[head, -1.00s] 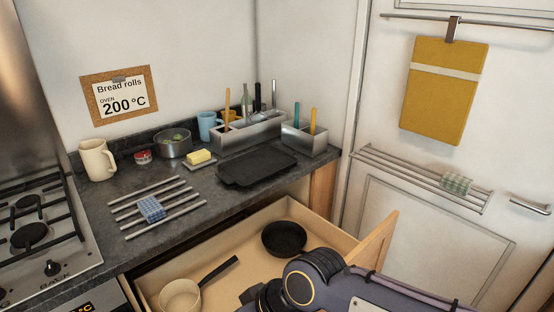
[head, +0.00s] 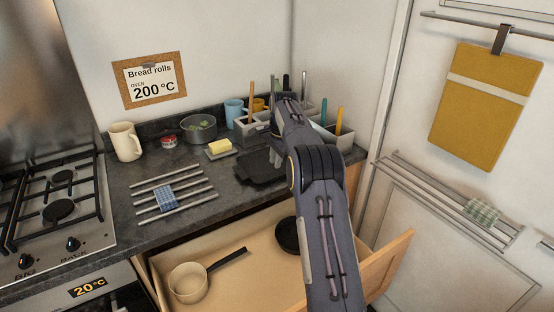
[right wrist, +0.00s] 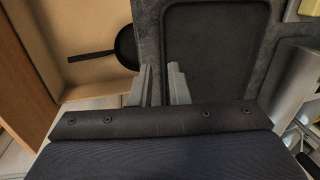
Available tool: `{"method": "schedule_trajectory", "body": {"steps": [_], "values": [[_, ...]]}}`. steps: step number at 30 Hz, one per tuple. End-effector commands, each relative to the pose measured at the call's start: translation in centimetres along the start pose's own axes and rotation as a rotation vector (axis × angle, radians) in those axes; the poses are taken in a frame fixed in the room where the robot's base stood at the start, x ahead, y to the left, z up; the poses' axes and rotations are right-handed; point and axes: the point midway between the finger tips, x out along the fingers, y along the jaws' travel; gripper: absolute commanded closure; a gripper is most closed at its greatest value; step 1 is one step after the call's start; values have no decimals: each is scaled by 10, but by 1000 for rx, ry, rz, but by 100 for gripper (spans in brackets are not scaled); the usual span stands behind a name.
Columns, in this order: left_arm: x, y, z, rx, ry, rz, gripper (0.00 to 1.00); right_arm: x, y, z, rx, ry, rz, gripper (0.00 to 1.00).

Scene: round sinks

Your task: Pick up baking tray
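The baking tray (head: 256,170) is a dark, shallow rectangular tray lying flat on the grey counter. My right arm hides its right part in the head view. In the right wrist view the tray (right wrist: 215,45) fills the upper middle. My right gripper (right wrist: 161,66) shows two grey fingers with a gap between them, close to the tray's left rim in that view. Whether they touch the rim I cannot tell. In the head view the right gripper is mostly hidden behind my arm, over the tray. My left gripper is not in view.
An open drawer below the counter holds a saucepan (head: 188,282) and a black frying pan (head: 287,235). Butter (head: 219,147), a pot (head: 198,129) and utensil holders (head: 345,139) stand behind and beside the tray. A metal rack (head: 185,203) with a cloth lies left of it.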

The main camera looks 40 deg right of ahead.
Motion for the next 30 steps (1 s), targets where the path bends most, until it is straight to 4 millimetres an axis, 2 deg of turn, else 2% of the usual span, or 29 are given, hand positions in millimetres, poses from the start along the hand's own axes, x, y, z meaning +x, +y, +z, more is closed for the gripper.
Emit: {"method": "schedule_trajectory", "body": {"steps": [4,21,29,30], "values": [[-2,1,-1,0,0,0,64,15,-7,-3,34,18,14,85],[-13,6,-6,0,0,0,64,85,-4,-4,34,17,13,85],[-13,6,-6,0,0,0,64,89,-4,-4,34,18,10,85],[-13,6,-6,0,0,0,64,89,-4,-4,34,18,10,87]]}}
